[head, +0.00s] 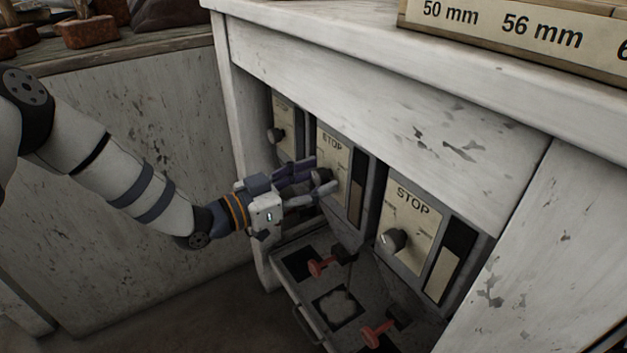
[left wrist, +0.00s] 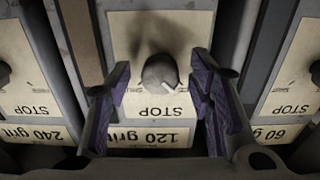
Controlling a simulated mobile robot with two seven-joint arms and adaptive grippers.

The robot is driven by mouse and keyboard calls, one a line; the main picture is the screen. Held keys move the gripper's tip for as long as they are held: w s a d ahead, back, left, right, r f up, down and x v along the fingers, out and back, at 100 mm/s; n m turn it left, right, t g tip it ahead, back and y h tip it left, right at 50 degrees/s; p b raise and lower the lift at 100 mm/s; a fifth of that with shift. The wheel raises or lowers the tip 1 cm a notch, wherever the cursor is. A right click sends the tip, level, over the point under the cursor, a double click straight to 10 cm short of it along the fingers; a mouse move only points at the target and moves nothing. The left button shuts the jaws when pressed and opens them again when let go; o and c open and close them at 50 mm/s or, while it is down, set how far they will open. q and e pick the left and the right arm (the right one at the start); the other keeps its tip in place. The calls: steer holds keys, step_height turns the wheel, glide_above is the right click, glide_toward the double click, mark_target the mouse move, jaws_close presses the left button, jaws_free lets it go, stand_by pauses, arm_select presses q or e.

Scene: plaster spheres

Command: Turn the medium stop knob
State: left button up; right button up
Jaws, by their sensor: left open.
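The middle STOP panel (head: 333,152) has a dark round knob (left wrist: 159,72) with a short white pointer mark. In the left wrist view, upside down, its label (left wrist: 158,137) reads 120 grit. My left gripper (head: 324,176) is open, with its purple-padded fingers on either side of this knob. The wrist view shows a gap between each finger and the knob; contact is not visible. In the head view the fingers partly cover the knob. My right gripper is not in view.
A nearer STOP panel (head: 412,222) with a knob (head: 393,240) stands to the right, and a farther one (head: 284,118) to the left. Below are red-handled parts (head: 322,266) on a grey tray (head: 290,292). The white bench top (head: 500,75) overhangs the panels.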

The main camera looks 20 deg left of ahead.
arm_select(q)
steer(key=shift+c, duration=0.6)
jaws_close()
steer(key=shift+m, duration=0.3)
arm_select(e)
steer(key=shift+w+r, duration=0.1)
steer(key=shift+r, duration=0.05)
arm_select(q)
steer(key=m+p, duration=0.2)
steer(key=m, duration=0.2)
steer(key=shift+r, duration=0.15)
steer(key=m+p, duration=0.2)
steer(key=m, duration=0.2)
steer(key=shift+m, duration=0.3)
steer(key=m+p, duration=0.2)
steer(key=m, duration=0.3)
steer(key=shift+m+p, duration=0.65)
steer(key=shift+m, duration=1.15)
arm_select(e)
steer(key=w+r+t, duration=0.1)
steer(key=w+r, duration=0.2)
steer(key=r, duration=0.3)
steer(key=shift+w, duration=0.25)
